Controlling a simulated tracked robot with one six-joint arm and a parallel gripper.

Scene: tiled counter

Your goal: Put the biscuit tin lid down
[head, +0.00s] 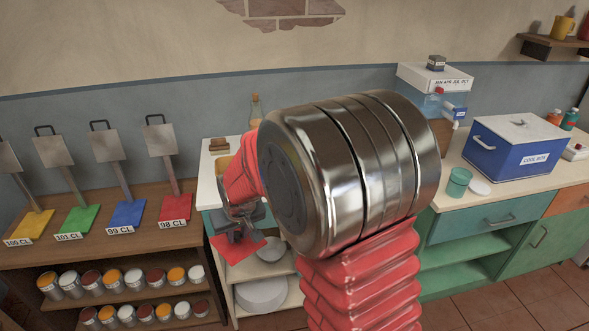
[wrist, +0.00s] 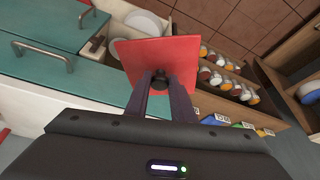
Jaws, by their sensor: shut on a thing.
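A flat red square, which I take to be the biscuit tin lid (wrist: 158,55), is in my gripper (wrist: 163,82). In the wrist view both dark fingers reach to its near side and are shut on it. In the head view the red lid (head: 238,250) shows below my gripper (head: 240,232), tilted, in front of the cabinet with open shelves. It is held in the air, apart from any surface I can make out. My own arm hides much of the counter behind it. I cannot pick out the tin's body.
A pale counter (head: 208,190) holds a brown block stack (head: 219,146) and a bottle (head: 256,110). Plates (head: 262,294) lie on the shelf below. Left are dustpan-like tools (head: 126,212) above several paint cans (head: 122,283). Right are a blue cool box (head: 512,150) and a green pot (head: 459,182).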

